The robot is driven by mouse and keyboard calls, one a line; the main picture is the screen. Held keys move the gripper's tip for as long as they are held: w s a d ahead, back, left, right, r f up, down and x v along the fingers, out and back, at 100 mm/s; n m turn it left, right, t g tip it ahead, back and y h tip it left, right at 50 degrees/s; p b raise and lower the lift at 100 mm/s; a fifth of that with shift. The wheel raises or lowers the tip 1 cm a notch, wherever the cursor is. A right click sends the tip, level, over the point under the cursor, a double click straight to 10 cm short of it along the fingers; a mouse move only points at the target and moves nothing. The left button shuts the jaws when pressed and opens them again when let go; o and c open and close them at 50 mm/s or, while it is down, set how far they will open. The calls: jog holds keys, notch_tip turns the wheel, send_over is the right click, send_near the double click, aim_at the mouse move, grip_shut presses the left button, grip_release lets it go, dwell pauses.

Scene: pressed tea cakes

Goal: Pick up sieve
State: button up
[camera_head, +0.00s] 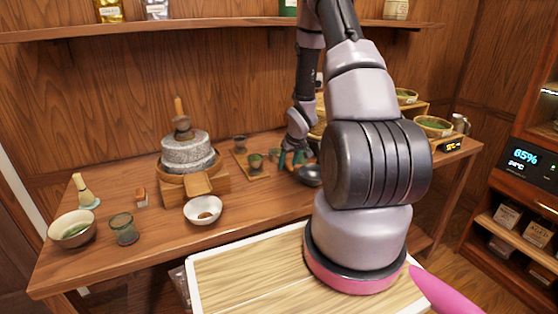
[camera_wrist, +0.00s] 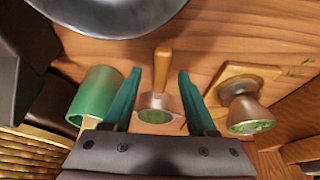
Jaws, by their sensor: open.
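The sieve, with a wooden handle (camera_wrist: 162,68) and a small round metal head, shows in the wrist view between the two green fingers of my gripper (camera_wrist: 159,74). Its handle points toward the top of that picture, and its head is nearer the gripper's palm. The fingers are apart, with a gap on each side of the handle; I cannot tell how far above the sieve they are. In the head view my gripper (camera_head: 291,158) is over the middle of the wooden table, and I cannot make out the sieve there.
In the wrist view a green cup (camera_wrist: 96,92) stands close left of the fingers, and a metal cup with green contents (camera_wrist: 243,112) is at right. A dark bowl (camera_wrist: 110,14) is at the top. A stone mill (camera_head: 188,152) and white bowl (camera_head: 203,210) stand left.

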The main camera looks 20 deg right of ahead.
grip_shut()
